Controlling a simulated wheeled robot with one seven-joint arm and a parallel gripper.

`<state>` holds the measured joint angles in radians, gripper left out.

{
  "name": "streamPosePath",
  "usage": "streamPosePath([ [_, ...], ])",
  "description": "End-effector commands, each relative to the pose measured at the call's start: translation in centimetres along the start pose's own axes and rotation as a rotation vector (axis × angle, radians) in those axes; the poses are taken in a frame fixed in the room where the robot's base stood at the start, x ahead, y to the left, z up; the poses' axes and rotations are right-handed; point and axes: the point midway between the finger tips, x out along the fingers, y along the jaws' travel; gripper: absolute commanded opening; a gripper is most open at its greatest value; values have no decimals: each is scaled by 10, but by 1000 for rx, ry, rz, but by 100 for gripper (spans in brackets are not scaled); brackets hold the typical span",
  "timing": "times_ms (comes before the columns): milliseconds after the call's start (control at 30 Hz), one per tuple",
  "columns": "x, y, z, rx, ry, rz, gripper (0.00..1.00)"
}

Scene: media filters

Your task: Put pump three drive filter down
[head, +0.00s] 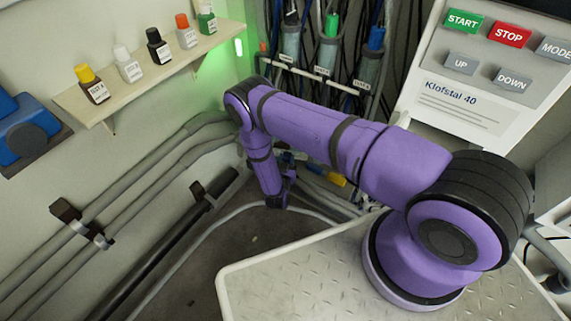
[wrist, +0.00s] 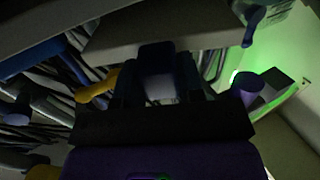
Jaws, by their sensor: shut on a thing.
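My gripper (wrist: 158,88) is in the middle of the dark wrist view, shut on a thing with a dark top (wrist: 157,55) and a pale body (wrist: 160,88). I take this to be the pump three drive filter, but no label on it can be read. In the head view my arm reaches left and bends down at the far end, low by the wall pipes. The fingers and the held filter cannot be made out there.
A rack at the back holds labelled tubes with a green cap (head: 332,25) and a blue cap (head: 376,38). A wooden shelf (head: 160,75) carries several small bottles. A yellow part (wrist: 97,85) and cables lie close left of my gripper. A control panel (head: 480,75) stands right.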

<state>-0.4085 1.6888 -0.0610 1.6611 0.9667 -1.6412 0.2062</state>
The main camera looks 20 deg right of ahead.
Motion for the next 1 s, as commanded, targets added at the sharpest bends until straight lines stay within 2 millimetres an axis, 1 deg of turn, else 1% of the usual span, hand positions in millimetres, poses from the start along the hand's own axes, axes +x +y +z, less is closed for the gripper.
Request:
streamPosePath([
  [167,12,-6,3,1,0,1,0],
  [200,10,-5,11,-2,-2,0,0],
  [300,10,-5,25,0,-1,0,0],
  [400,10,-6,34,0,0,0,0],
  [833,10,-6,39,0,0,0,0],
  [867,10,-6,38,0,0,0,42],
  [900,10,-6,38,0,0,0,52],
  [933,10,-6,38,0,0,0,58],
  [967,10,-6,38,0,0,0,61],
  [1000,10,-6,38,0,0,0,61],
])
